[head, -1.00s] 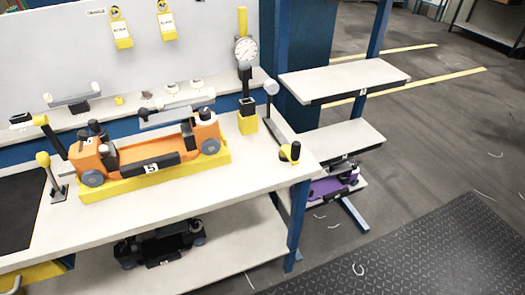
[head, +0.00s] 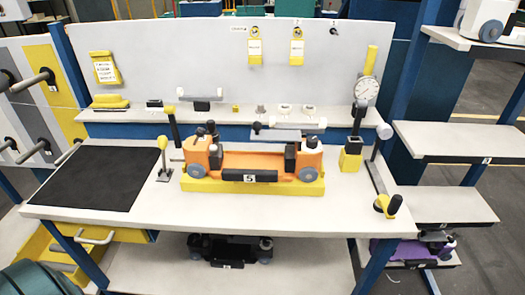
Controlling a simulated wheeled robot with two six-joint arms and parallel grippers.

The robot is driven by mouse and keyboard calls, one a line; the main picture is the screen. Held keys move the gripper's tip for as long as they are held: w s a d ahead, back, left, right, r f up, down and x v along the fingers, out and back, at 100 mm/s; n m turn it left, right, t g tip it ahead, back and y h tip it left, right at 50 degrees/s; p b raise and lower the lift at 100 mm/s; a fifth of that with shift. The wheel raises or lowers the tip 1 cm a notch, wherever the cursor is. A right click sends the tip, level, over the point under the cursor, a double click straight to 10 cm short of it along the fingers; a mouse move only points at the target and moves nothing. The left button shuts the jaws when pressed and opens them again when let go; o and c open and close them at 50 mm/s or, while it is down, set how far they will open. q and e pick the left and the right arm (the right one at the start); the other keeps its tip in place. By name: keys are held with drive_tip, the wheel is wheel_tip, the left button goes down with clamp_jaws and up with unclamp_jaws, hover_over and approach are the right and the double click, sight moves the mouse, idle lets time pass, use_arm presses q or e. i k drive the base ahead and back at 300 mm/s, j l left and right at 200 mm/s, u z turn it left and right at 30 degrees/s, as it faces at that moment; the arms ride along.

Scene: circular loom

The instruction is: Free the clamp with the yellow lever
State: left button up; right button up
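An orange fixture (head: 255,160) with grey wheels and a black plate marked 5 sits in a yellow tray (head: 232,187) on the bench. Left of it a lever with a yellow knob (head: 162,143) stands upright on a small grey base. Behind that is a black post with a yellow top (head: 170,110). At the bench's right front corner is a black and yellow lever piece (head: 388,204). I cannot tell for certain which of these is the clamp's yellow lever. Neither of my grippers is in view.
The bench top (head: 290,215) is clear in front of the fixture. A black mat (head: 85,178) lies at left. A dial gauge (head: 366,92) stands at back right beside a white-ended bar (head: 384,131). Shelves (head: 455,140) are at right. A yellow drawer (head: 75,250) with handles is at lower left.

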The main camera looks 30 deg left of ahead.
sight(162, 140)
drive_tip(key=u, duration=1.6)
drive_tip(key=i+j+z, duration=0.35)
drive_tip(key=j, duration=0.25)
drive_tip(key=i+j+z, duration=0.35)
drive_tip(key=j, duration=0.3)
